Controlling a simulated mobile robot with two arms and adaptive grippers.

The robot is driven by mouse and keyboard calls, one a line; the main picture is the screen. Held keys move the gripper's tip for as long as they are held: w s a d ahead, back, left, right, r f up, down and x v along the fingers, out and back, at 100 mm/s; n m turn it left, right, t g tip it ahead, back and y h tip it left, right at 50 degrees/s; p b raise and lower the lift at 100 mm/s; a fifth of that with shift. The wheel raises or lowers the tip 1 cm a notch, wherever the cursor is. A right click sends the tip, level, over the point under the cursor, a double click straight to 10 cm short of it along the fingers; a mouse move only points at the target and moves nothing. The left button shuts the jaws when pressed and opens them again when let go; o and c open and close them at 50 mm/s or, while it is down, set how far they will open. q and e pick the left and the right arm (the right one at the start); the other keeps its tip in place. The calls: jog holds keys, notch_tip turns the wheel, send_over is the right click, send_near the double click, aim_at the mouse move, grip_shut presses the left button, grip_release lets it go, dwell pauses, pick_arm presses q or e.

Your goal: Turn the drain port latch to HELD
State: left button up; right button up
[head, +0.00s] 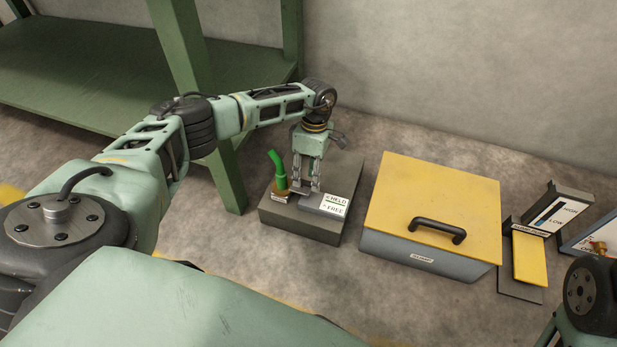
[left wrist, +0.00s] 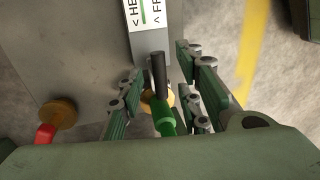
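The drain port block (head: 290,222) is a low grey box on the floor. Its white HELD/FREE label (head: 335,203) also shows in the left wrist view (left wrist: 150,12). A green curved piece (head: 277,168) stands on a brass fitting beside the label. My left gripper (head: 306,188) points down at the block, close to the green piece. In the left wrist view its fingers are apart, with a dark rod (left wrist: 159,74) and the green piece (left wrist: 163,118) between them. The rod extends toward the label; I cannot tell finger contact or its exact setting. My right gripper is out of view.
A yellow-lidded box (head: 430,195) with a black handle stands right of the block. A HIGH/LOW gauge (head: 553,212) and a yellow panel (head: 529,258) are farther right. A green bench (head: 100,70) and its leg are at left. A red piece (left wrist: 45,134) sits near another brass fitting.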

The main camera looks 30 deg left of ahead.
pick_arm(q)
notch_tip(320, 180, up, 8)
jog(key=w, duration=0.1)
jog(key=shift+w+a, duration=0.2)
jog(key=shift+a, duration=0.05)
